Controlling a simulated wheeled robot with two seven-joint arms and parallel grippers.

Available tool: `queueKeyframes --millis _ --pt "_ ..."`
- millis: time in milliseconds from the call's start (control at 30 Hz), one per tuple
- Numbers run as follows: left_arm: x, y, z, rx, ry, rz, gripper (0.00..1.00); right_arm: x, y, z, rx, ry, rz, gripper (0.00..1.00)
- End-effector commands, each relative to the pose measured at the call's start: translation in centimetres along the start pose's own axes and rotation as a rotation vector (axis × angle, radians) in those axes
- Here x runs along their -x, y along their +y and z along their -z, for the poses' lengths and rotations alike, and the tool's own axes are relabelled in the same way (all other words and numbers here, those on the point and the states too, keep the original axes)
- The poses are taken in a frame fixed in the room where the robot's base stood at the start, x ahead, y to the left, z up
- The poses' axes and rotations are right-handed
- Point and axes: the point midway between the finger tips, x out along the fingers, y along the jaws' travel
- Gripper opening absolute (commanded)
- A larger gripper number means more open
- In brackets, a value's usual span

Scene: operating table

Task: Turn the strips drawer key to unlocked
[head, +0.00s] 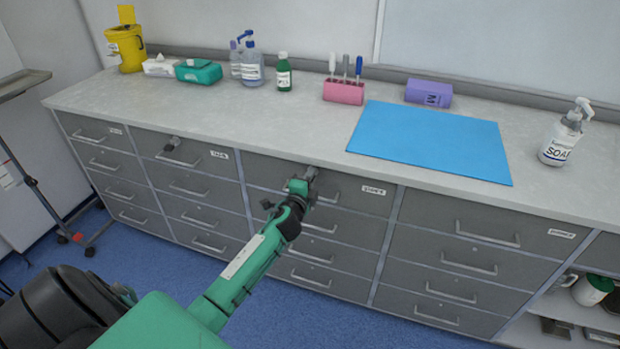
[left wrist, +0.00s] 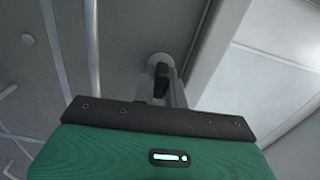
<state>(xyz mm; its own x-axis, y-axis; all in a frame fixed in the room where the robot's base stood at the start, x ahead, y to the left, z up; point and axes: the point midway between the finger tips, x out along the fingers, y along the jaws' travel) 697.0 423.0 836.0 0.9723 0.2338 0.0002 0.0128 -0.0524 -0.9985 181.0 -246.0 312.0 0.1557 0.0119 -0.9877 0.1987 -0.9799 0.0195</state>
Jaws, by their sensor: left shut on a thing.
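My left gripper (head: 308,179) reaches the top drawer of the third column (head: 345,194), whose label (head: 374,190) is too small to read surely. In the left wrist view my left gripper (left wrist: 161,90) is shut on a dark key (left wrist: 161,78), which sits at a round lock plate (left wrist: 160,58) on the drawer front. In the head view the gripper hides this key and its lock. How far the key is turned cannot be told. The drawer looks shut. My right gripper is not in view.
Another dark key (head: 173,144) sticks out of the second column's top drawer. The grey worktop (head: 290,125) overhangs just above my gripper. It carries a blue mat (head: 430,140), a pink holder (head: 343,93) and several bottles. The blue floor (head: 290,315) before the drawers is clear.

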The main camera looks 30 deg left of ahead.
Motion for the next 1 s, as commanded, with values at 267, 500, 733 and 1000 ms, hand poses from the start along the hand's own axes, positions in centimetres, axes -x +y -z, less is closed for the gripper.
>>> queueKeyframes --millis 267,500,733,1000 --pt "0.01 0.07 0.03 -0.063 0.000 -0.001 0.00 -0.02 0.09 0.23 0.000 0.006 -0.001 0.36" --pt "0.01 0.09 0.02 -0.072 0.000 -0.001 0.00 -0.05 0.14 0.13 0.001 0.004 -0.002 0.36" --pt "0.02 0.09 0.02 -0.072 0.000 -0.001 0.19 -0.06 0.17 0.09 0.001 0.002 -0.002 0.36" --pt "0.01 0.06 0.02 -0.070 0.000 0.000 0.35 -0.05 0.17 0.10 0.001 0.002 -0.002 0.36"
